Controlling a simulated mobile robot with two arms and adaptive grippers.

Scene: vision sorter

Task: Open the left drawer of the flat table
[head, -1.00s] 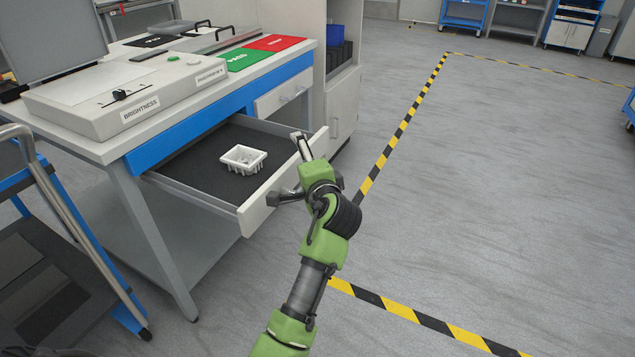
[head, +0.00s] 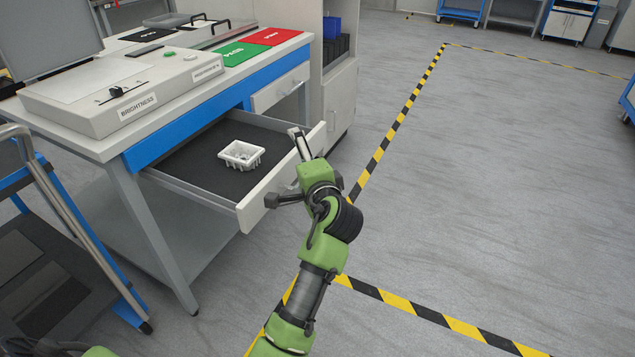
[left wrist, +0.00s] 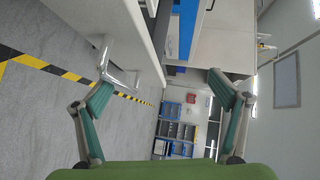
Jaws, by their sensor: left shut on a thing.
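The flat table (head: 110,147) stands at the left with a white top and a blue front rail. Its left drawer (head: 209,187) is pulled well out, showing a dark lined bottom. A small white bin (head: 241,154) sits inside it. My left gripper (head: 285,172) is at the drawer's front panel, shut on the drawer handle; the arm hides most of that handle in the head view. In the left wrist view my left gripper (left wrist: 160,68) has its fingers spread widely, with the metal handle (left wrist: 122,76) by the left finger. My right gripper is not in view.
The table's right drawer (head: 279,89) is closed. A light box labelled BRIGHTNESS (head: 125,92), a green mat (head: 233,53) and a red mat (head: 275,36) lie on top. A blue cart (head: 75,225) stands at front left. The grey floor (head: 480,190) at right is free.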

